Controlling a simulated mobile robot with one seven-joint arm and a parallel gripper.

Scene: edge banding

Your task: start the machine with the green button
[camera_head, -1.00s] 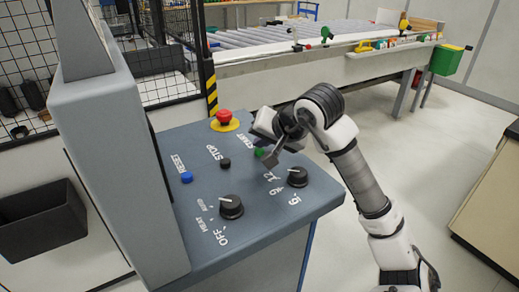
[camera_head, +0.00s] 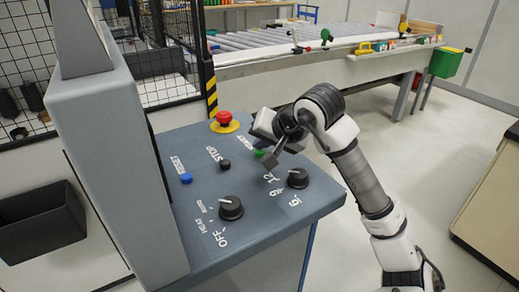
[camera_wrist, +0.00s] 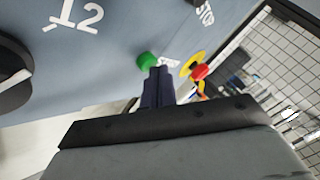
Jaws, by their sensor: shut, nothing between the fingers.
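The green button (camera_head: 259,153) sits on the sloping blue-grey control panel (camera_head: 255,215), beside the START label. It also shows in the wrist view (camera_wrist: 147,60), just beyond my fingertips. My gripper (camera_head: 270,162) is shut and empty, with its fingertips close by the green button in the head view. In the wrist view the closed fingers (camera_wrist: 158,75) point at the button's lower right edge. I cannot tell whether they touch it. Part of the START label is hidden behind the fingers in the wrist view.
Near the green button are a red emergency stop (camera_head: 224,118) on a yellow ring, a black STOP button (camera_head: 224,164) and a blue RESET button (camera_head: 186,178). Two black knobs (camera_head: 231,208) (camera_head: 298,178) stand nearer. A tall grey housing (camera_head: 115,150) rises at left.

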